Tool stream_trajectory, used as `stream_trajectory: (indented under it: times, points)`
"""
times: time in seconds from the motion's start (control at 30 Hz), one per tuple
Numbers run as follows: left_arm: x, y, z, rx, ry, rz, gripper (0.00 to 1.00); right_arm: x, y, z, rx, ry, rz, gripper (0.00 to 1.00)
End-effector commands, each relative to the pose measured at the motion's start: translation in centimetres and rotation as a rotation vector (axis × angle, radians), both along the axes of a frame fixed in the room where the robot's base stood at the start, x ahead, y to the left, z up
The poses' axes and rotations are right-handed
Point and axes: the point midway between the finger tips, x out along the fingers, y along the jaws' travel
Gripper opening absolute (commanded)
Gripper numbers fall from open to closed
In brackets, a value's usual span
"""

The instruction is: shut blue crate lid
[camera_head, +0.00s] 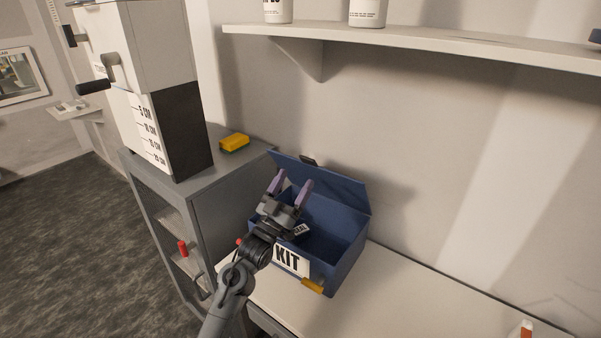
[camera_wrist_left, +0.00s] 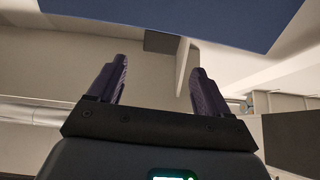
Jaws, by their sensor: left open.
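A blue crate (camera_head: 342,270) with a "KIT" label on its front stands on the white bench. Its lid (camera_head: 335,184) is hinged at the back and stands open, tilted up near the wall. My left gripper (camera_head: 291,185) is over the left part of the crate, in front of the lid, with its purple fingers apart and nothing between them. In the left wrist view the fingers (camera_wrist_left: 157,85) are also spread and empty. A dark blue panel, probably the lid (camera_wrist_left: 190,18), fills the top of that view, apart from the fingers. My right gripper is in neither view.
A grey cabinet (camera_head: 232,190) stands left of the crate, with a yellow block (camera_head: 234,142) and a tall white-and-black unit (camera_head: 165,110) on top. A wall shelf (camera_head: 420,40) holds white containers above. The white bench top (camera_head: 420,305) is mostly clear right of the crate.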

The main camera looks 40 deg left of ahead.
Motion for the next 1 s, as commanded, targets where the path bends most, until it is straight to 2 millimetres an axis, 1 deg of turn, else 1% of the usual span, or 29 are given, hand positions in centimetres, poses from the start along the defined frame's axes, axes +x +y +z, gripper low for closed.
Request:
stream_trajectory:
  times: [0.03, 0.2, 0.4, 0.8, 0.87, 1.0]
  points:
    - [-0.8, -0.1, -0.7, 0.0, 0.001, 0.0, 0.79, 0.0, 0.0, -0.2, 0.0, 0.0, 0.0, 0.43]
    - [-2.5, -0.3, -1.9, 0.0, 0.001, 0.0, 0.79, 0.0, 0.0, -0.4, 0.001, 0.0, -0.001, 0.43]
    - [-3.5, -0.4, -2.5, 0.0, 0.0, 0.0, 0.79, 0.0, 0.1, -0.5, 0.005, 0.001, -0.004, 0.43]
    - [-3.5, -0.4, -2.6, -0.01, 0.004, -0.006, 0.79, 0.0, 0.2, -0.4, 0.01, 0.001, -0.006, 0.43]
    - [-3.3, -0.3, -3.0, -0.029, 0.026, -0.011, 0.79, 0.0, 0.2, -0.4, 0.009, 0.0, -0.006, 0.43]
    - [-2.2, 0.1, -4.3, -0.111, 0.142, -0.022, 0.79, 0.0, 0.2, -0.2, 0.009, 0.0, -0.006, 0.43]
